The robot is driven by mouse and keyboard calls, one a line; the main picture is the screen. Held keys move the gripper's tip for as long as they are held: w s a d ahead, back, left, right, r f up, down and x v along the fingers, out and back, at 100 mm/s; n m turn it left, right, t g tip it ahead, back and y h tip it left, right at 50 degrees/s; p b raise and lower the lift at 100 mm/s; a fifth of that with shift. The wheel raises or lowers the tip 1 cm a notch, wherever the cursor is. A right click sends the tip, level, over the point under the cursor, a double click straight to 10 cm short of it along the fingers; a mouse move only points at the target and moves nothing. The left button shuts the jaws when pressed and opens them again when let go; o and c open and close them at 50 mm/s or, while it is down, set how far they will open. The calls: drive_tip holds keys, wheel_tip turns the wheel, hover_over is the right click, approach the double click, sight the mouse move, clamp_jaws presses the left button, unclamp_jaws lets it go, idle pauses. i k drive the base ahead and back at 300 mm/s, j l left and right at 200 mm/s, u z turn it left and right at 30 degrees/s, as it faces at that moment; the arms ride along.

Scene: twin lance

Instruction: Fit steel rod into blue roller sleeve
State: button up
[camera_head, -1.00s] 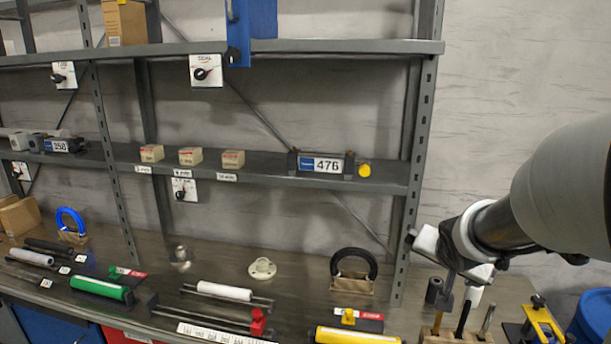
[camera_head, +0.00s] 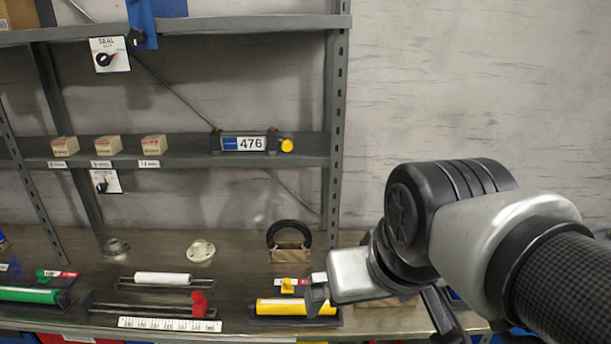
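My gripper (camera_head: 320,296) hangs at the right over the bench, beside the right end of a yellow roller sleeve (camera_head: 296,307) lying in a dark holder. My arm covers much of the bench there, and I cannot tell whether the fingers are open or hold something. Thin steel rods (camera_head: 140,308) lie on a low rack with a red end piece (camera_head: 199,304). A white roller (camera_head: 163,279) lies just behind them. A blue roller sleeve is not clearly in view; only a small blue patch shows behind my arm.
A green roller (camera_head: 30,295) lies at the left. A white ruler strip (camera_head: 170,324) runs along the bench front. A flanged disc (camera_head: 200,251) and a black ring in a block (camera_head: 290,240) stand farther back. A shelf (camera_head: 190,158) crosses above the bench.

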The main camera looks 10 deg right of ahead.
sight(453, 294)
drive_tip(key=k+j+z, duration=0.1)
drive_tip(key=z, duration=0.8)
drive_tip(key=k+z, duration=0.2)
drive_tip(key=z, duration=0.2)
drive_tip(key=i+u, duration=0.5)
drive_tip(key=i, duration=0.3)
drive_tip(key=k+j+z, duration=0.5)
drive_tip(key=j, duration=0.15)
drive_tip(key=i, duration=0.1)
